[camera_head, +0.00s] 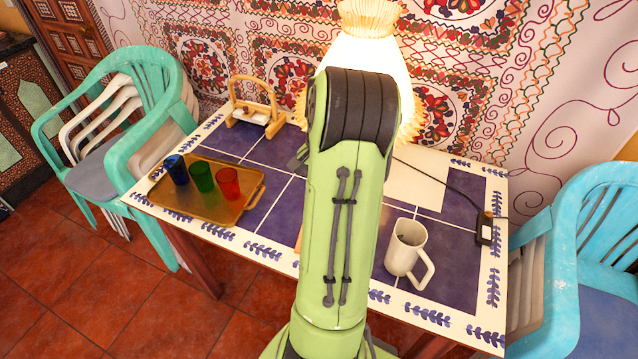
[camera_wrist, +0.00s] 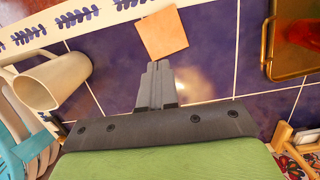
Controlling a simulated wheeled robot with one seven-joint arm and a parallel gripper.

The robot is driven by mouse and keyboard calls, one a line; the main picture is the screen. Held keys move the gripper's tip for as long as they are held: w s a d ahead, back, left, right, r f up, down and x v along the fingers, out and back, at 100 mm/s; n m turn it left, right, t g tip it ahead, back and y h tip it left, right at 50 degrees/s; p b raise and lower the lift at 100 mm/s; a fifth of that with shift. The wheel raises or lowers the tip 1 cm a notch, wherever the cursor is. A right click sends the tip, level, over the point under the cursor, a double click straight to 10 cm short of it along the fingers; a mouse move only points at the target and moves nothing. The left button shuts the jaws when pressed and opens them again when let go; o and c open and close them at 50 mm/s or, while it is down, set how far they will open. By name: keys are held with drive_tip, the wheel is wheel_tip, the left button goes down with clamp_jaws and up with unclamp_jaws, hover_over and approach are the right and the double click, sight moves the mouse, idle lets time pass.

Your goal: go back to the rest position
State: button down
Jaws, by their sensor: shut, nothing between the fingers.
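My gripper (camera_wrist: 157,82) shows in the wrist view with its two dark fingers together and nothing between them. It is over the blue tiled table (camera_wrist: 208,52), apart from the things on it. A flat, square, tan piece (camera_wrist: 162,34) lies on the tiles just beyond the fingertips. In the head view my green arm covers the middle of the table (camera_head: 447,262), and my gripper is hidden behind it, apart from perhaps a small dark part at the arm's left edge.
A brown tray (camera_head: 207,209) holds blue (camera_head: 176,170), green (camera_head: 202,176) and red (camera_head: 227,183) cups. A white mug (camera_head: 405,248) stands at the right front. A wooden stand (camera_head: 254,108) and a lit lamp (camera_head: 366,65) are at the back. Chairs (camera_head: 158,75) (camera_head: 585,240) flank the table.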

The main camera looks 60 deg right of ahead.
drive_tip(key=shift+r, duration=0.15)
idle(0.5)
drive_tip(key=w+a+r+n+t+h, duration=0.1)
drive_tip(key=w+a+r+n, duration=0.1)
drive_tip(key=a+r+n, duration=0.3)
drive_tip(key=w+a+r+n+h, duration=0.1)
drive_tip(key=w+a+r, duration=0.15)
drive_tip(key=a, duration=0.55)
drive_tip(key=w+a+r+n+t+h, duration=0.1)
drive_tip(key=a+r+n, duration=0.2)
drive_tip(key=a+r, duration=0.25)
drive_tip(key=s+a+r+n+t, duration=0.1)
drive_tip(key=s+a+n+t, duration=0.1)
drive_tip(key=a, duration=0.5)
drive_tip(key=s+a+n+t+y+p, duration=0.1)
drive_tip(key=s+a+n, duration=0.4)
drive_tip(key=a+n, duration=0.1)
drive_tip(key=shift+a+r+t, duration=0.35)
drive_tip(key=shift+t, duration=0.05)
